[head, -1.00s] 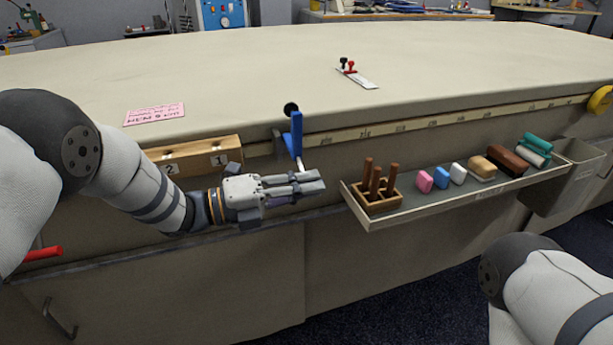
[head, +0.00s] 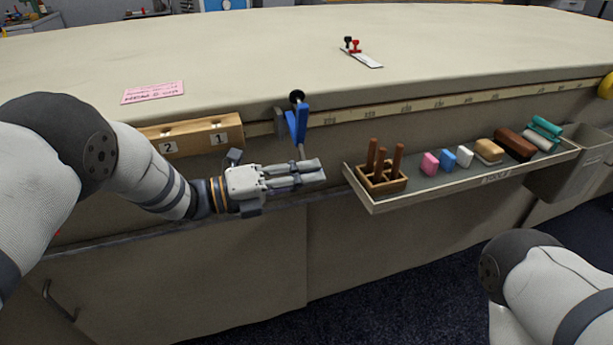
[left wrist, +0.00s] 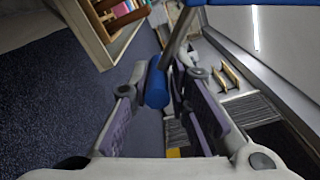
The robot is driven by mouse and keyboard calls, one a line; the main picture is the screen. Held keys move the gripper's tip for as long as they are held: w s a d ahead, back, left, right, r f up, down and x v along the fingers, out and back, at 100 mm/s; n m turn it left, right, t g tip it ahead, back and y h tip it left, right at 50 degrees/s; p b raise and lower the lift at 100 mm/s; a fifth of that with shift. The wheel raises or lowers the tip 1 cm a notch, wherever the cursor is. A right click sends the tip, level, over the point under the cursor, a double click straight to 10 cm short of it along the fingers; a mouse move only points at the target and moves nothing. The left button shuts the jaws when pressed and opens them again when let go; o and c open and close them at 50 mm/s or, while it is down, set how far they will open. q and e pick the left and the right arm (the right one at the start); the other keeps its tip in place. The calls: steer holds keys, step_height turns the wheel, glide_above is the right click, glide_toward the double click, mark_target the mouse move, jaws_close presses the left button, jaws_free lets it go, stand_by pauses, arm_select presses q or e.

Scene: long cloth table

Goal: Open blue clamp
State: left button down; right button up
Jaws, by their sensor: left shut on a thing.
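The blue clamp (head: 297,124) sits at the front edge of the cloth table, with a black knob on top and a grey rod running down from its blue part. My left gripper (head: 320,170) is just below it, fingers pointing right, at the rod's lower end. In the left wrist view, a blue cylindrical grip (left wrist: 157,84) on the grey rod (left wrist: 178,35) lies between the tips of my left gripper (left wrist: 158,92), which is shut on it. In the head view the fingers hide this grip. My right gripper is outside the frames.
A shelf (head: 440,190) to the right of my left gripper holds a wooden block (head: 383,181) with upright handles and several coloured blocks. A numbered wooden box (head: 190,137) is left of the clamp.

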arm_select(q)
steer(key=c, duration=1.8)
jaws_free()
steer(key=shift+w+a+r, duration=0.15)
steer(key=shift+w+r, duration=0.1)
steer(key=shift+o, duration=1.3)
steer(key=shift+w+f, duration=0.1)
steer(key=shift+f, duration=0.05)
steer(key=v, duration=1.2)
